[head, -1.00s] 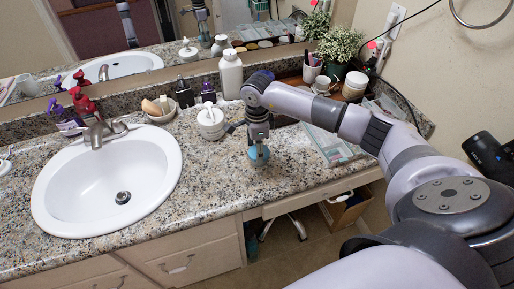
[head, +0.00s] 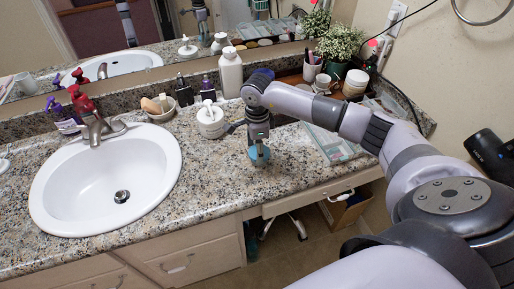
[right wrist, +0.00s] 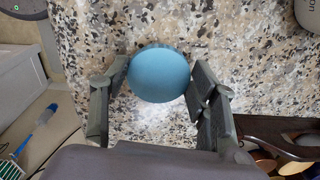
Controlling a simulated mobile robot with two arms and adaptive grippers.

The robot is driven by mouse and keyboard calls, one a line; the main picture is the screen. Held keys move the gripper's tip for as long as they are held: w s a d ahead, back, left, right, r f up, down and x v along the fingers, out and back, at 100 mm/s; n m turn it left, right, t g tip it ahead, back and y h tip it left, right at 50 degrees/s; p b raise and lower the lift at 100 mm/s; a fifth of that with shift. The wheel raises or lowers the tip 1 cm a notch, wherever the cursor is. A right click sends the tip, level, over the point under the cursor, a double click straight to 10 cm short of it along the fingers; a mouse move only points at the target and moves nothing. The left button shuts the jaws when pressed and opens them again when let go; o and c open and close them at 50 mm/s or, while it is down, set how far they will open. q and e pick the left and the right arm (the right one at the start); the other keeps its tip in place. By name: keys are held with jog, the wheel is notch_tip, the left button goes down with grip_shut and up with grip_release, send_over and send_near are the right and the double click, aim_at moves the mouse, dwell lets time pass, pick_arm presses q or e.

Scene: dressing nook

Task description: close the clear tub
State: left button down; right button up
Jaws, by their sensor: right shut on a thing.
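A round blue lid (right wrist: 160,73) is between the fingers of my right gripper (right wrist: 159,76), which is shut on it. In the head view the lid (head: 259,156) shows low over the granite counter, under my right gripper (head: 258,143). I cannot tell whether it touches anything below. A pale, bright patch shows beside the lid's lower edge in the right wrist view. I cannot make out a clear tub there; any tub under the lid is hidden. My left gripper is not directly in view.
A white lidded jar (head: 211,122) stands just left of the gripper, with a white bottle (head: 231,74) behind. The sink (head: 107,184) is at left. A pale blue tray (head: 333,143) and a plant (head: 340,44) are at right. The counter's front edge is close.

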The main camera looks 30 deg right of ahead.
jog(key=shift+f, duration=0.1)
dwell(0.5)
jog(key=o, duration=0.8)
jog(key=shift+o, duration=0.2)
jog(key=o, duration=0.3)
jog(key=shift+o, duration=0.2)
jog(key=shift+r+p, duration=1.25)
jog(key=shift+r, duration=1.05)
